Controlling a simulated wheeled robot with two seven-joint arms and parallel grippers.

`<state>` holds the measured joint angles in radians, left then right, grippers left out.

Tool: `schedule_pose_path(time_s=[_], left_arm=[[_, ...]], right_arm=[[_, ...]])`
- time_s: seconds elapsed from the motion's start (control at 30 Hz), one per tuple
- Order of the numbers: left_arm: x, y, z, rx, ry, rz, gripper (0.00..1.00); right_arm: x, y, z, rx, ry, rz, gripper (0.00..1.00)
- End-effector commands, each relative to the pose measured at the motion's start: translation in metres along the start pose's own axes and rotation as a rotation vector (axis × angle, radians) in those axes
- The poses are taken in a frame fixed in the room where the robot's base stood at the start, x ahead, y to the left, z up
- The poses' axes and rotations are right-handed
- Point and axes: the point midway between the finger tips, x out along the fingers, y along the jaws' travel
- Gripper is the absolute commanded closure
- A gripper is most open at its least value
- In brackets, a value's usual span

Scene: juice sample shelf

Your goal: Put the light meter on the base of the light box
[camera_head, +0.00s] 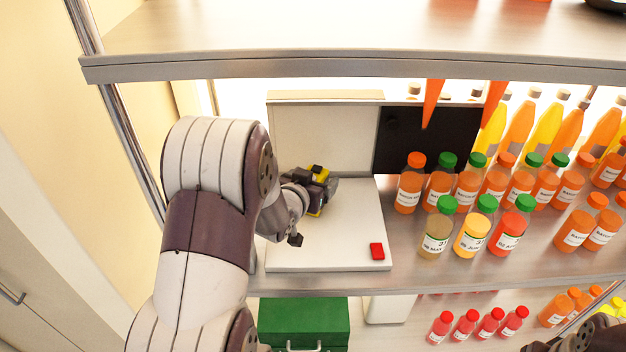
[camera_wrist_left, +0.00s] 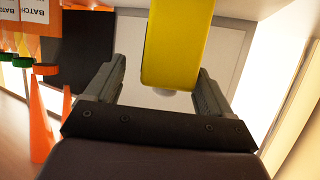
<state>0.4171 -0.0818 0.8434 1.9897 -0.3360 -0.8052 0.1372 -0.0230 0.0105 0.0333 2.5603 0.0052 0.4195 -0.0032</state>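The light meter is yellow and black (camera_head: 318,172), seen in the head view at my left gripper over the white base (camera_head: 345,240) of the light box. In the left wrist view it is a yellow body (camera_wrist_left: 170,45) with a pale round end, between the two fingers. My left gripper (camera_head: 326,188) is open around it; a gap shows between the left-hand finger and the meter in the wrist view (camera_wrist_left: 160,75). I cannot tell whether the meter touches the base. The fingers of my right gripper are out of view; part of my right arm shows at the lower right corner.
The base carries a red button (camera_head: 377,251) at its front right corner; a pale back panel (camera_head: 320,140) rises behind. A black panel (camera_head: 440,140) and several juice bottles (camera_head: 435,230) stand to the right. An upper shelf edge (camera_head: 350,68) is above. A green case (camera_head: 303,320) sits below.

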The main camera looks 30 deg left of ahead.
Motion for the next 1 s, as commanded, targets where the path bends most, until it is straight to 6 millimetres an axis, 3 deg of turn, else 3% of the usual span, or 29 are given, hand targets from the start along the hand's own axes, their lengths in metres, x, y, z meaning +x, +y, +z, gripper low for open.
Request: schedule_pose_path(time_s=[0.17, 0.37, 0.5, 0.63, 0.87, 1.0], left_arm=[[-0.012, -0.001, 0.000, 0.001, 0.003, -0.001, 0.17], [-0.058, -0.001, 0.001, 0.001, 0.004, -0.004, 0.17], [-0.089, -0.001, -0.001, 0.000, 0.001, -0.003, 0.17], [-0.108, -0.001, -0.001, -0.001, 0.000, -0.003, 0.17], [-0.117, 0.002, 0.004, 0.008, -0.042, -0.003, 0.17], [-0.108, 0.023, 0.041, 0.050, -0.328, -0.009, 0.17]], right_arm=[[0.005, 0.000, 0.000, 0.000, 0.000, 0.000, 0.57], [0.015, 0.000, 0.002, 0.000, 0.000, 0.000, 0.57], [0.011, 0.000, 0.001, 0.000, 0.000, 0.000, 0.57], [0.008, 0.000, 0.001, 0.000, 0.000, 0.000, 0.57], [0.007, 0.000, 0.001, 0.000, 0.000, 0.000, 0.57], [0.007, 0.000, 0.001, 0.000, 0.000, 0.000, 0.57]])
